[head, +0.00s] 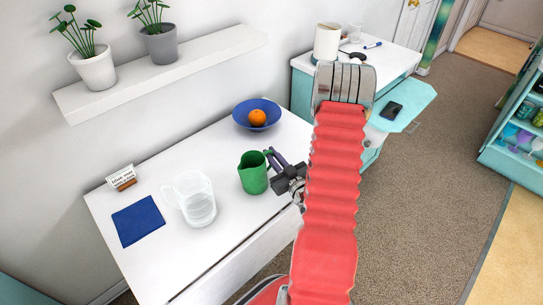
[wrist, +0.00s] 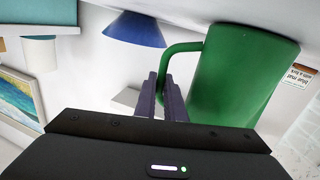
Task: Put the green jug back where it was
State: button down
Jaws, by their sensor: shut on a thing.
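The green jug (head: 253,174) is upright at the white table, between the blue bowl and the clear jug. In the wrist view the green jug (wrist: 238,76) fills the right side, with its handle at the fingers. My gripper (head: 276,158) comes from the right and is shut on the jug's handle. Its two dark fingers (wrist: 163,98) are close together there. I cannot tell whether the jug's base touches the table or is slightly above it.
A clear jug (head: 194,199), a blue napkin (head: 138,220) and a small sign (head: 121,178) are on the table's left. A blue bowl (head: 257,114) with an orange (head: 257,118) is behind the green jug. Bare tabletop (head: 222,240) lies in front.

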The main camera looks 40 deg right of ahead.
jog(key=c, duration=1.8)
grip_release()
jog(key=shift+c, duration=0.2)
jog(key=shift+s, duration=0.1)
jog(key=v, duration=1.2)
